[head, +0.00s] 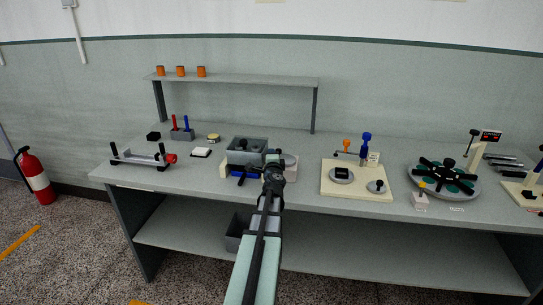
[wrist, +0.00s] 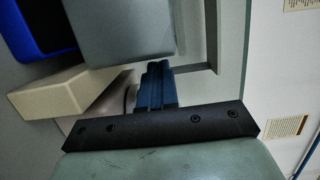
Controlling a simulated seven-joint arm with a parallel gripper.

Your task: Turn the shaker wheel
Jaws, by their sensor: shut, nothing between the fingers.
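The likely shaker is a grey open tray (head: 234,157) with dark round pieces in it, above a blue base (head: 250,174), near the table's front edge. A pale block (head: 290,168) stands at its right. My gripper (head: 272,158) is in front of the tray's right end and hides part of the block. In the wrist view my gripper's blue fingers (wrist: 158,75) are shut and empty, near the grey tray wall (wrist: 120,30) and the beige block (wrist: 50,105). A pale curved edge (wrist: 131,98) shows beside the fingers, mostly hidden; I cannot tell whether it is the wheel.
A cream board (head: 335,188) with a blue-topped post stands to the right on the table (head: 310,197). A rotor (head: 472,183) with black arms is farther right. A spindle stand (head: 138,159) with a red knob is at the left. A shelf (head: 240,81) runs behind.

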